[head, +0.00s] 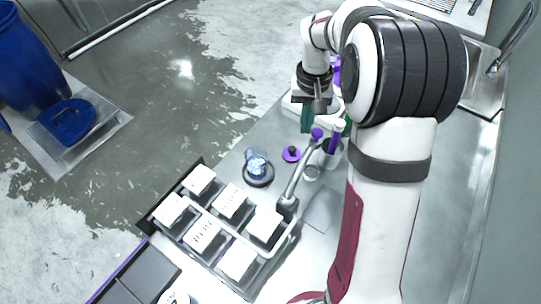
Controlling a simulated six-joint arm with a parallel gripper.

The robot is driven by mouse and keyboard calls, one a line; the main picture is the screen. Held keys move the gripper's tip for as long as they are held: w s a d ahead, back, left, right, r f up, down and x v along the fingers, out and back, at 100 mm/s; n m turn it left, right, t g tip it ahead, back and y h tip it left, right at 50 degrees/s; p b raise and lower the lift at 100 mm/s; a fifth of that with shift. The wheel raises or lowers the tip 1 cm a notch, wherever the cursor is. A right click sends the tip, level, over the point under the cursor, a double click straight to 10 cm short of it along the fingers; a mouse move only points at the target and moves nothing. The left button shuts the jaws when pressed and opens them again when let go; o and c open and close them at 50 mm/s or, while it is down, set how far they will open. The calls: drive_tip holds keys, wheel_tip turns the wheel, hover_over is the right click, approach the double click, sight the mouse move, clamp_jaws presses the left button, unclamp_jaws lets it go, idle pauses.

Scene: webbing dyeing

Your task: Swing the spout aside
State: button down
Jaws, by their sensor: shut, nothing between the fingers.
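A curved metal spout (515,40) rises by the sink basin (485,92) at the upper right, beyond my arm. My gripper (318,105) points down at the upper middle, well to the left of this spout and apart from it. Its fingers look closed and hold nothing visible. A slanted grey metal tube (297,178) with a purple end stands below my gripper, beside the white-block rack. I cannot tell whether this tube is also a spout. My arm hides part of the counter between the gripper and the sink.
A rack (150,218) with several white blocks stands at the lower middle. The counter's right side (460,200) is clear.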

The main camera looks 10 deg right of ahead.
wheel_tip(320, 180, up, 7)
drive_tip(key=shift+w+a, duration=0.3)
drive_tip(key=shift+a, duration=0.15)
idle(0.3)
drive_tip(key=s+a+m, duration=0.1)
drive_tip(key=s+a, duration=0.2)
drive_tip(key=s, duration=0.6)
drive_tip(key=s+a+f+y, duration=0.1)
drive_tip(key=s+a, duration=0.2)
drive_tip(key=s, duration=0.7)
drive_tip(key=s+a+f+m, duration=0.1)
drive_tip(key=s+a, duration=0.2)
drive_tip(key=s, duration=0.6)
drive_tip(key=shift+s+a+m+y, duration=0.15)
drive_tip(key=shift+s+m+y, duration=0.15)
drive_tip(key=shift+s+y, duration=0.1)
